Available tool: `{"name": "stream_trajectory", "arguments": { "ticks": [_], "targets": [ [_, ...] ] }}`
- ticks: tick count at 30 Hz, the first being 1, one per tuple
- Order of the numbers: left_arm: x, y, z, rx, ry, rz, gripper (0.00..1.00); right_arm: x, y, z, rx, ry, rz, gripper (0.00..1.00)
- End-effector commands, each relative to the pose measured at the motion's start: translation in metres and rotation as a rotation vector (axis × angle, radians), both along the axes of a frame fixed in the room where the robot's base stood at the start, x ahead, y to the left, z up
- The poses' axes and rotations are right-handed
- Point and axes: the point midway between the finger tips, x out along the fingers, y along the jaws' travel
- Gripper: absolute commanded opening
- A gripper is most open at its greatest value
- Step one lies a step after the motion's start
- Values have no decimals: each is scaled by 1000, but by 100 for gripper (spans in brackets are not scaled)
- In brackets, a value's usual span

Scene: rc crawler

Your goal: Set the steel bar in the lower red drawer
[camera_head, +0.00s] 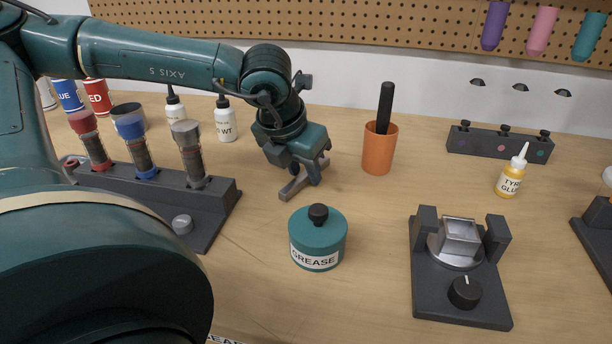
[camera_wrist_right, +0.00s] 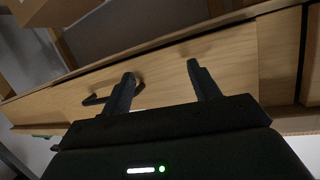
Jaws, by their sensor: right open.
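My left gripper (camera_head: 304,182) is over the bench in the head view, pointing down behind the grease tin. I cannot tell whether its grey jaws are open or shut. My right gripper (camera_wrist_right: 160,70) is open in the right wrist view, with nothing between its two dark fingers. It is in front of a wooden panel (camera_wrist_right: 225,58) with a dark handle (camera_wrist_right: 95,100) near the left finger. I cannot make out a red drawer in either view.
The teal grease tin (camera_head: 317,239) stands mid-bench. An orange cup (camera_head: 379,149) holds a black rod. A dark rack (camera_head: 218,222) with several capped tubes is at left. A yellow glue bottle (camera_head: 511,178) is at right. The bench between cup and clamp stand is clear.

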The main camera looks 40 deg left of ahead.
Motion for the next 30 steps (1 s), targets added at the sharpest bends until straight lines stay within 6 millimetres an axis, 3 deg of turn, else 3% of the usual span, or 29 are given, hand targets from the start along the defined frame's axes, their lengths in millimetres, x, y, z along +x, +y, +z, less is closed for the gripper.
{"name": "stream_trajectory", "arguments": {
  "ticks": [11, 23, 30],
  "targets": [
    [0, 0, 0, 0, 0, 0, 0, -1, 0, 0, 0, 2, 0, 61],
    [0, 0, 4, 0, -2, 0, 0, -1, 0, 0, 0, 4, 0, 61],
    [1, 0, 46, 2, -6, 1, 0, -2, 1, -1, 2, 23, 3, 61]
  ]
}}
